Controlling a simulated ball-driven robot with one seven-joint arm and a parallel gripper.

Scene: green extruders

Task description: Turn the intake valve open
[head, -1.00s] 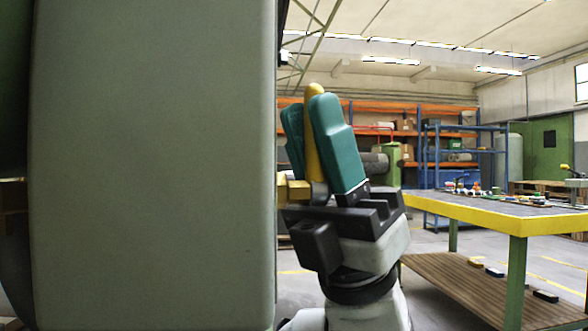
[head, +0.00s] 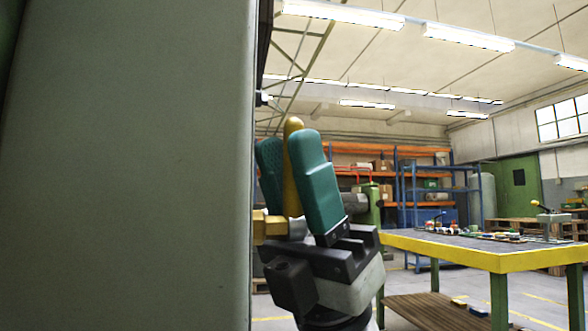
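The intake valve has a yellow handle (head: 291,190) that stands nearly upright. Its brass-coloured body (head: 269,225) sticks out from the right side of a large grey-green machine panel. My gripper (head: 289,143) points up with one teal finger on each side of the handle. The fingers appear closed against it, with the handle's rounded tip showing just above them. The near finger hides part of the handle's right side. The machine edge hides where the valve joins it.
The grey-green panel (head: 130,170) fills the left side, close to my arm. A yellow-edged table (head: 470,258) with small items stands at the right. Shelves (head: 420,160) with boxes stand at the back. Open floor lies between them.

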